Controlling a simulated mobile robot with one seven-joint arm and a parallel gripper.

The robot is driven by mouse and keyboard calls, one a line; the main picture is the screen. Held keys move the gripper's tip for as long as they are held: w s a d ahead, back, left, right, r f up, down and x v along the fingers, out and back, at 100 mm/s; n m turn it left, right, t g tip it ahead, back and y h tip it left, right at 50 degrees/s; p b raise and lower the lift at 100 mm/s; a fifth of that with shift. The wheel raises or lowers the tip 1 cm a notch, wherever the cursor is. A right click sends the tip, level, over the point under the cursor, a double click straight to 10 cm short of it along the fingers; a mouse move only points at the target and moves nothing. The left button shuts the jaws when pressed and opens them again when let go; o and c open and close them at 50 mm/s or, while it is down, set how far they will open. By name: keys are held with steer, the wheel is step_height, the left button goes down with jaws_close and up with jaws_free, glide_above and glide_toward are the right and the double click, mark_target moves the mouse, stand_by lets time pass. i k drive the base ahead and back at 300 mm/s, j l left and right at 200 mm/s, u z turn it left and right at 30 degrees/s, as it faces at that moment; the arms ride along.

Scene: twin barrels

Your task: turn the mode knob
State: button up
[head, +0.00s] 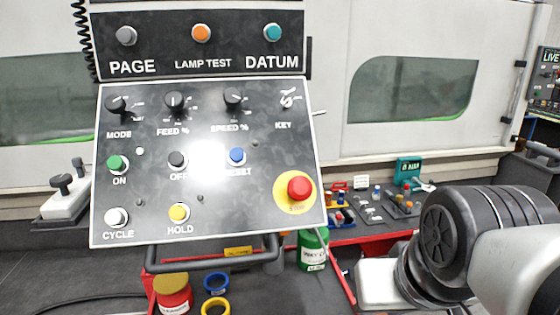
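The mode knob (117,104) is a black rotary knob at the upper left of the grey control panel (215,225), with the label MODE below it. Small position marks sit to its right, too small to read fully. The feed knob (174,100) and the speed knob (233,97) stand in the same row to its right. Nothing touches the mode knob. My arm shows at the lower right, well away from the panel. My gripper is not visible.
A key switch (288,99) ends the knob row. Below are the green ON button (117,163), the yellow HOLD button (179,212) and the red stop button (299,188). A bar handle (212,262) runs under the panel. A red-edged bench stands behind.

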mark_target(114, 103)
steer(key=k+l+u, duration=0.1)
steer(key=u, duration=1.3)
steer(key=i+j+z, duration=0.25)
steer(key=j, duration=0.4)
steer(key=j+z, duration=0.3)
steer(key=j, duration=0.4)
steer(key=i+j+z, duration=0.1)
steer(key=j+z, duration=0.15)
steer(key=j, duration=0.45)
